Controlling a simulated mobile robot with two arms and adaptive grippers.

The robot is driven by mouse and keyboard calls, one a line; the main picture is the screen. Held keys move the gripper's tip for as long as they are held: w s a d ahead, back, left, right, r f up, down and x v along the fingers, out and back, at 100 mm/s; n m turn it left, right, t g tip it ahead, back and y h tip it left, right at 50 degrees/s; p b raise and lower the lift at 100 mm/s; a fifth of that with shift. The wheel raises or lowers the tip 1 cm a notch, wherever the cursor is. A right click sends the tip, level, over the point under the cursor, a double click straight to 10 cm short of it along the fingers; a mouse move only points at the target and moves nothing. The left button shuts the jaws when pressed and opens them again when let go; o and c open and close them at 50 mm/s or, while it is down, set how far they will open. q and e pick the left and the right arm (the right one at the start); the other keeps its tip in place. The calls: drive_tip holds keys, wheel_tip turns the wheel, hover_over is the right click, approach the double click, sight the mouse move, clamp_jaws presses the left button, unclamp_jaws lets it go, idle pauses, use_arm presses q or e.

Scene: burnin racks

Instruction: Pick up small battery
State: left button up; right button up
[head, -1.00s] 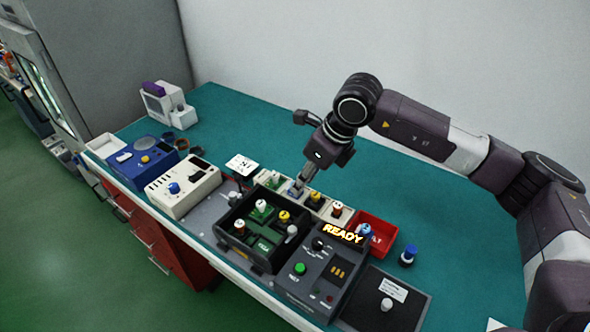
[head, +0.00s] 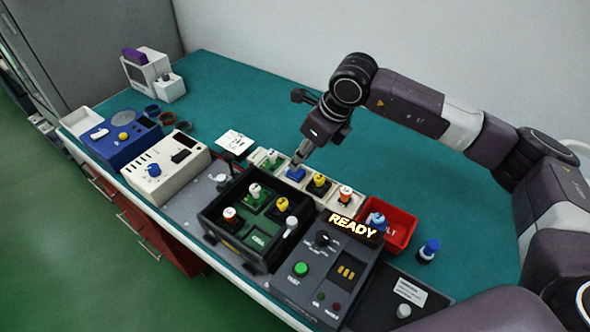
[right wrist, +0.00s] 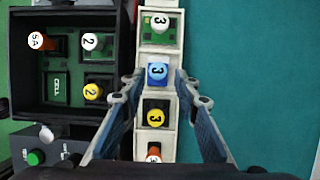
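A pale tray in several compartments (right wrist: 142,58) holds small numbered cells in a row. They are a white-topped cell (right wrist: 160,22) on green, a blue cell marked 3 (right wrist: 157,73), a yellow-topped cell (right wrist: 156,116) on black and an orange-topped cell (right wrist: 153,150). Which one is the small battery I cannot tell. My right gripper (right wrist: 160,82) is open, its fingers on either side of the tray near the blue cell. In the head view the right gripper (head: 299,164) points down just over the blue cell (head: 296,175); contact is unclear. My left gripper is not in view.
A black rack (head: 210,227) with more cells stands beside the tray. A tester (head: 318,285) shows READY. A red bin (head: 402,236) holds a blue-topped cell, and another blue cell (head: 429,250) stands outside it.

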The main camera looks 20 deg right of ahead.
drive_tip(key=shift+a+f, duration=0.2)
drive_tip(key=shift+f, duration=0.15)
drive_tip(key=p+x, duration=0.2)
drive_tip(key=x, duration=0.1)
drive_tip(key=shift+a+f, duration=0.1)
drive_tip(key=shift+f, duration=0.2)
drive_tip(key=shift+w+f, duration=0.25)
drive_tip(key=shift+f, duration=0.3)
clamp_jaws()
